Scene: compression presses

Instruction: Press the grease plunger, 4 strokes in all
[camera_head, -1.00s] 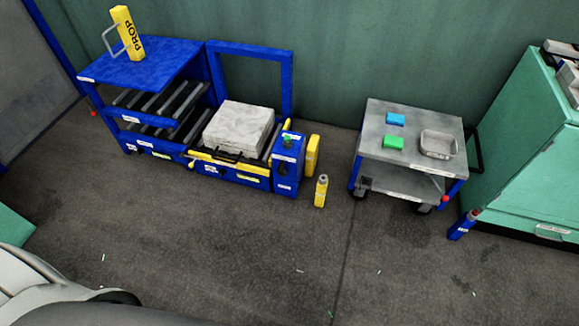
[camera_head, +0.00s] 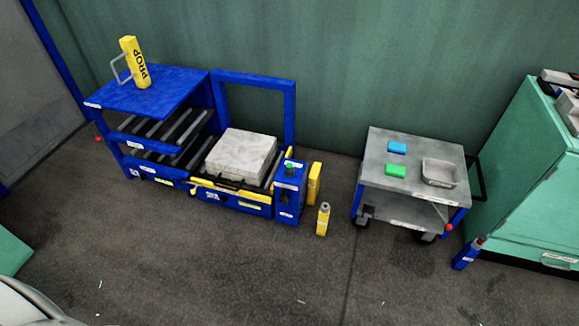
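I cannot read a label that marks the grease plunger. A small yellow canister (camera_head: 323,220) with a grey top stands upright on the floor, right of the blue press frame (camera_head: 254,206). A blue canister (camera_head: 467,253) with a grey and reddish top stands by the green cabinet. A blue box (camera_head: 290,190) with a green knob on top stands at the press's right end, with a yellow block (camera_head: 314,184) beside it. Neither of my grippers is in view, and nothing in view is being touched by them.
A pale block (camera_head: 242,153) lies on the press bed. A blue rack (camera_head: 150,92) carries a yellow PROP piece (camera_head: 134,63). A grey cart (camera_head: 400,176) holds a blue block, a green block (camera_head: 396,170) and a tray (camera_head: 439,173).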

